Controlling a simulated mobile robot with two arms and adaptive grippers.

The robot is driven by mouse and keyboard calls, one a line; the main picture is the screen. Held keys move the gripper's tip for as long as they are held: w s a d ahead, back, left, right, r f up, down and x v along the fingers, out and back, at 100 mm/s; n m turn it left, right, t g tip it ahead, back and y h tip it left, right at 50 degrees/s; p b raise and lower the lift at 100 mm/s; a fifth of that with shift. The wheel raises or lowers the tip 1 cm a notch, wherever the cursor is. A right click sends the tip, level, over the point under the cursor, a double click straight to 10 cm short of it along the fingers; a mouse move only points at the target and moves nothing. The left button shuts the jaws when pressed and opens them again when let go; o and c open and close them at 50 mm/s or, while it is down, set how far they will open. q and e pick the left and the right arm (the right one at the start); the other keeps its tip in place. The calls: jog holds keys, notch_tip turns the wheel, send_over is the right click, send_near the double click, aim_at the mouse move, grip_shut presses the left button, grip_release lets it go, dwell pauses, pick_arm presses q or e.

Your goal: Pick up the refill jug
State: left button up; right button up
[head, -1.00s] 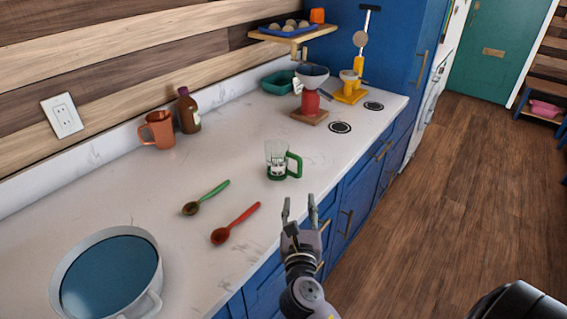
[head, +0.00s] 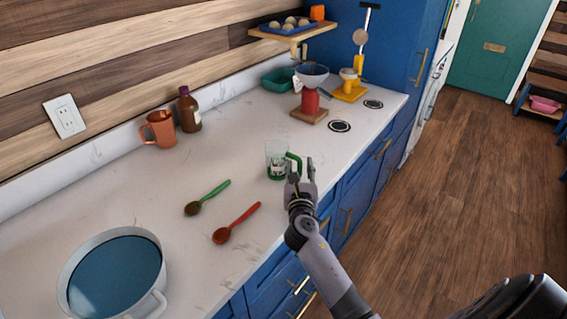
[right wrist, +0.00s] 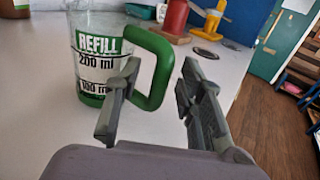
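The refill jug (head: 275,160) is a clear measuring jug with a green base and a green handle. It stands upright on the white counter. In the right wrist view the jug (right wrist: 92,50) shows the label "REFILL" and millilitre marks, with its handle (right wrist: 158,62) pointing right. My right gripper (head: 301,167) is open beside the handle and hides part of it in the head view. In the right wrist view its fingers (right wrist: 152,98) are spread, with the handle's lower part at or just beyond the gap between them. I cannot tell whether they touch. My left gripper is not in view.
A green spoon (head: 208,198) and a red spoon (head: 237,222) lie left of the jug. A large white pot (head: 70,262) stands at the front left. An orange mug (head: 160,131) and a brown bottle (head: 189,112) stand by the wall.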

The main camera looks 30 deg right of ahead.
jog(key=shift+w+d, duration=0.1)
jog(key=shift+w, duration=0.05)
jog(key=shift+c, duration=0.6)
grip_shut()
